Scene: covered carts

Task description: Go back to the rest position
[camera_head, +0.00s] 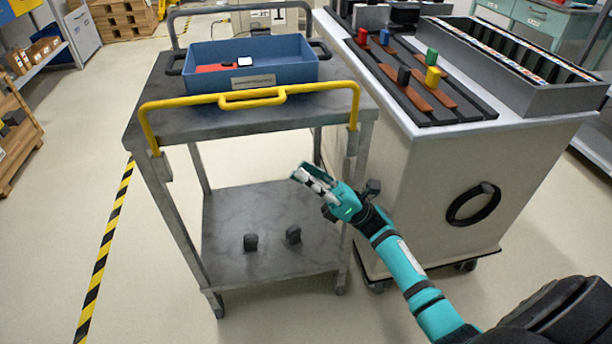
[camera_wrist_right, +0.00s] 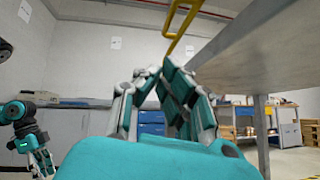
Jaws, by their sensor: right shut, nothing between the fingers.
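My right gripper (camera_head: 305,178) is teal and grey, in front of the near side of the grey cart (camera_head: 150,118), below its top and above its lower shelf. In the right wrist view its fingers (camera_wrist_right: 150,75) are closed together with nothing between them. The cart's underside (camera_wrist_right: 255,55) shows at the right of that view. My left gripper (camera_wrist_right: 42,160) shows small at the left edge of the right wrist view, pointing down; its finger opening is unclear. It is not in the head view.
A blue bin (camera_head: 290,72) with a red item and a small dark-and-white item stands on the cart. The yellow handle (camera_head: 250,98) crosses its front. A cream cabinet (camera_head: 430,180) with rails and coloured pieces stands right of my right gripper. Open floor (camera_head: 60,220) lies left.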

